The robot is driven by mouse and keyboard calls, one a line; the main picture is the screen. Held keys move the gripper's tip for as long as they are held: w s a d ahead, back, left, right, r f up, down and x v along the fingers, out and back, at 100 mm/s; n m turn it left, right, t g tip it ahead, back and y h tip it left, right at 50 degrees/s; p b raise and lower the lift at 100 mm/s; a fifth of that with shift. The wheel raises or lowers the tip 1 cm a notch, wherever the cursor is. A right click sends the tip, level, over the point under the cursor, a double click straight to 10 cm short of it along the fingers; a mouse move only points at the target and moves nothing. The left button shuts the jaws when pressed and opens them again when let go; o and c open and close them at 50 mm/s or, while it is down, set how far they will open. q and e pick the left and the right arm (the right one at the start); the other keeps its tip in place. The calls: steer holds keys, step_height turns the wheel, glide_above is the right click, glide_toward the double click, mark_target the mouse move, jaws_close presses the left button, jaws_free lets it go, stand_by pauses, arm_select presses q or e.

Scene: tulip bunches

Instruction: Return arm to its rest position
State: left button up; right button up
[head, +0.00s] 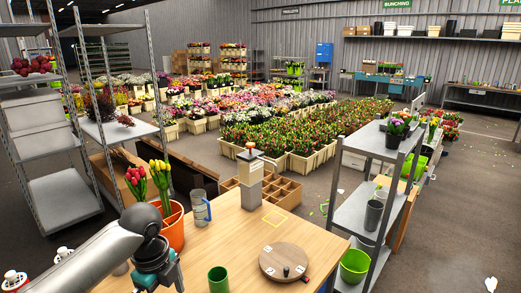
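My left arm comes in from the lower left over the near left corner of the wooden table (232,235). Its wrist and teal-marked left gripper (158,268) are low at the table's left side, in front of an orange pot (171,228). The fingers are not clearly seen, so I cannot tell if they are open or shut. My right gripper is not in view.
A post-like device (250,178) stands at the back edge. Metal shelves flank both sides (60,197) (350,212).

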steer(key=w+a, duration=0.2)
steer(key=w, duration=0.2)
arm_select(q)
steer(key=s+d+f+n+t+h, duration=0.2)
steer(key=s+d+f+n, duration=0.5)
steer(key=s+d, duration=0.15)
steer(key=s+a+n+t+y, duration=0.15)
steer(key=s+a+n, duration=0.45)
steer(key=s+n, duration=0.65)
step_height(320, 180, down, 32)
steer(key=g+b, duration=0.1)
steer(key=b, duration=1)
steer(key=s+a+f+g+b, duration=0.1)
steer(key=s+f+b, duration=0.5)
steer(key=f, duration=0.7)
steer(key=s+a+f+b, duration=0.1)
steer(key=s+f+b, duration=0.5)
steer(key=s+f, duration=0.4)
step_height(320, 180, down, 4)
steer(key=shift+s+a+r+g, duration=0.1)
steer(key=shift+s+a+g, duration=0.05)
steer(key=shift+s+g, duration=0.15)
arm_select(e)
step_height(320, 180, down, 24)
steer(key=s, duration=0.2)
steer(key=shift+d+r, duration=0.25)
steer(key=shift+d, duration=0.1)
